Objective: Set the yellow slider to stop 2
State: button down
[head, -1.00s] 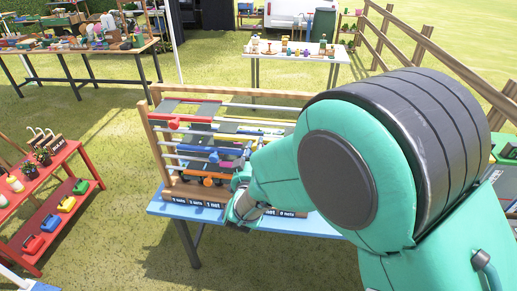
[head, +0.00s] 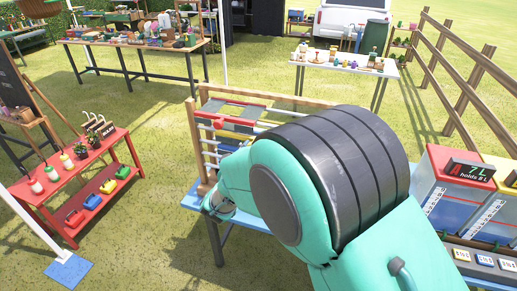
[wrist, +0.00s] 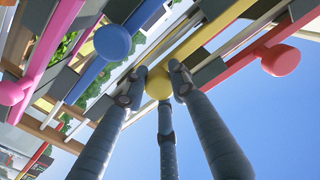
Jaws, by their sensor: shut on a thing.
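In the wrist view, my gripper (wrist: 159,78) has its three grey fingers closed around the round yellow knob (wrist: 158,88). The knob sits on the yellow slider bar (wrist: 213,46), which runs up to the right. In the head view, the wooden slider rack (head: 193,135) stands on a blue table (head: 192,196). I cannot tell which stop the yellow slider is at.
In the wrist view, a blue knob (wrist: 112,42) and a pink knob (wrist: 10,91) lie left of the yellow one, and a red knob (wrist: 281,60) lies right. A red shelf table (head: 95,160) stands left, and tanks (head: 447,190) stand right.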

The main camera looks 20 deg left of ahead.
jog(key=shift+f, duration=0.1)
jog(key=c, duration=1.4)
grip_release()
jog(key=shift+o, duration=0.2)
jog(key=shift+s, duration=0.1)
jog(key=s, duration=1.1)
jog(key=shift+s, duration=0.4)
jog(key=shift+w, duration=0.1)
